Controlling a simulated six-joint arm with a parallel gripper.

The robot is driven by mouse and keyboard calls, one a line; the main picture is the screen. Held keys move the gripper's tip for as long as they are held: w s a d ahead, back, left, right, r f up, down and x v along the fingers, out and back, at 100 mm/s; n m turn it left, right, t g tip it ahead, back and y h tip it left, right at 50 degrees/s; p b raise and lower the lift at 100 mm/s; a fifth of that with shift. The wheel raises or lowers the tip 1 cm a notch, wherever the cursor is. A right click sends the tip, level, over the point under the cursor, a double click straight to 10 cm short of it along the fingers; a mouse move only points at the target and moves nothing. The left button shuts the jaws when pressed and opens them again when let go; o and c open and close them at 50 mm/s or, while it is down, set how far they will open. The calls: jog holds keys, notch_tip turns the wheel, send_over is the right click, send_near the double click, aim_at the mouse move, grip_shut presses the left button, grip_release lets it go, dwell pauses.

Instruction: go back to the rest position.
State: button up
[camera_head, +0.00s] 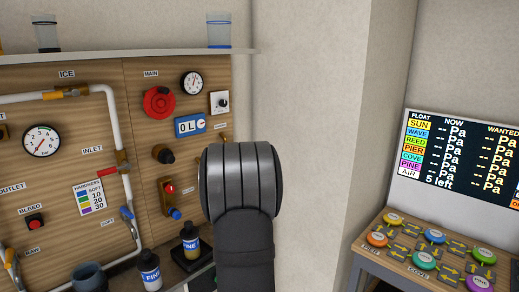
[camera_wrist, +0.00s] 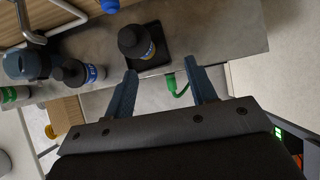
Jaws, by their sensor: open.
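My gripper (camera_wrist: 165,95) shows in the wrist view with its two dark blue fingers spread apart and nothing between them. Its tips point toward the edge of a grey counter. In the head view my arm rises in front of the wooden panel's right edge and hides part of it; the fingers do not show there. The bottle also shows in the head view (camera_head: 190,240).
The wooden panel (camera_head: 70,210) carries pipes, gauges, a red knob (camera_head: 159,102) and valves. Another bottle (camera_head: 149,270) and a dark mug (camera_head: 88,277) stand below it. A green hose (camera_wrist: 171,84) is near the fingers. Right are a table of coloured buttons (camera_head: 378,240) and a display board (camera_head: 460,160).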

jog(key=s+d+f+n+g, duration=0.3)
jog(key=s+f+n, duration=0.1)
jog(key=f+n, duration=0.3)
jog(key=s+d+f+n+g+h, duration=0.1)
jog(key=s+d+f+n+g, duration=0.3)
jog(key=f+n, duration=0.3)
jog(key=s+d+f+n+g, duration=0.3)
jog(key=s+d+f+n, duration=0.1)
jog(key=f+n, duration=0.3)
jog(key=shift+s+d+f+g+h, duration=0.3)
jog(key=shift+f+g, duration=0.1)
jog(key=shift+f, duration=0.45)
